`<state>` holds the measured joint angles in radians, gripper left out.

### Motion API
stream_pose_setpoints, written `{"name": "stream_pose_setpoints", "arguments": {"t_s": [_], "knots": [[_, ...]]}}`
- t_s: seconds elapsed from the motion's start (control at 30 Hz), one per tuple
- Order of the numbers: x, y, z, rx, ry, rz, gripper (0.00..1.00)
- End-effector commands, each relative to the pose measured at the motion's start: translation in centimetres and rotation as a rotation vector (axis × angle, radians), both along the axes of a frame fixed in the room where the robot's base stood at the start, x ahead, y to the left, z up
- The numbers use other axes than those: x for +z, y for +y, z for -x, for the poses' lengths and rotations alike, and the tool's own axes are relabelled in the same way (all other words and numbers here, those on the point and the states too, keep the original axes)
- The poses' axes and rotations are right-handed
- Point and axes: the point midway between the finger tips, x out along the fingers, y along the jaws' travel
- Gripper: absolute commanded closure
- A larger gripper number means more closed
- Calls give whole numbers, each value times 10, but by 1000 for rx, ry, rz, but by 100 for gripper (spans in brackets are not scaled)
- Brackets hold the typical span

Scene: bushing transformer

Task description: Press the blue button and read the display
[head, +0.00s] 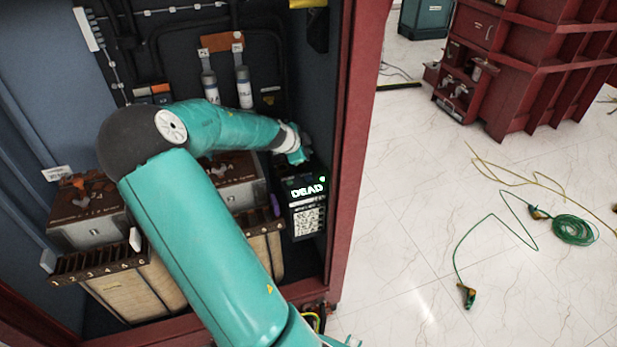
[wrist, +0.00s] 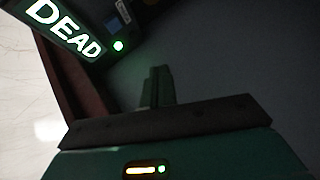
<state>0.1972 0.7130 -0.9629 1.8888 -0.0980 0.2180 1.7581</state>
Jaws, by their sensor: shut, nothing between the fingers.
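The black display box (head: 308,208) stands at the right side of the open cabinet. Its lit display (head: 307,190) reads "DEAD" in pale green letters, with a green light at its upper right. The display (wrist: 65,28) also shows at the upper left of the wrist view, with the same word and green light. My gripper (head: 298,158) is just above and behind the box in the head view. In the wrist view my gripper (wrist: 159,84) is shut and empty, its fingers dark against the grey cabinet wall.
The red cabinet frame (head: 352,140) rises close to the right of my gripper. Brown-topped units (head: 85,205) and a numbered rack (head: 100,266) fill the cabinet's lower left. Green cable (head: 574,230) lies on the tiled floor at right.

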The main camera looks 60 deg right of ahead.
Motion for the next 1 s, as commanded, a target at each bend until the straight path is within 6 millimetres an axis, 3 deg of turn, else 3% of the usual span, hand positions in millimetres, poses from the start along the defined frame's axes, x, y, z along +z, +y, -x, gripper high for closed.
{"name": "stream_pose_setpoints", "arguments": {"t_s": [0.6, 1.0], "knots": [[-75, 1, 0, 0, 3, -3, 100], [-80, 0, 0, 1, 0, -2, 100]]}}
